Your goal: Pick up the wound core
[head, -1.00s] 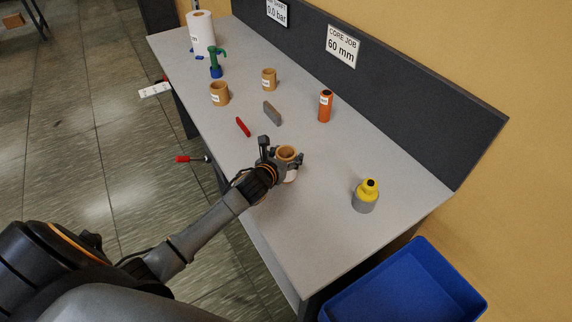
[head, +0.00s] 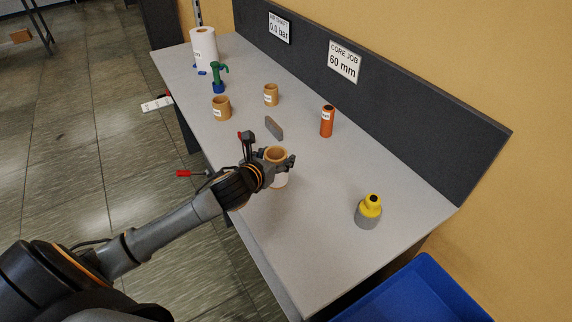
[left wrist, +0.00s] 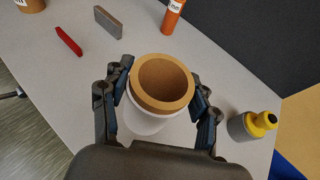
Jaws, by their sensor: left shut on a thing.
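The wound core (head: 277,155), a tan tube with white material around its lower part, is between the fingers of my left gripper (head: 270,160). In the left wrist view, the core's open tan rim (left wrist: 162,84) faces the camera, with the fingers of the left gripper (left wrist: 160,100) on both sides. The left gripper is shut on the core, which looks upright or nearly so. Its bottom is partly hidden, and I cannot tell how high it is above the table. My right gripper is not in view.
On the grey table (head: 320,210) stand two tan cores (head: 221,108) (head: 271,95), an orange cylinder (head: 327,121), a grey block (head: 274,128), a yellow-topped bottle (head: 369,211) and a white roll (head: 204,49). A dark back panel (head: 400,120) borders it. A blue bin (head: 415,295) is at lower right.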

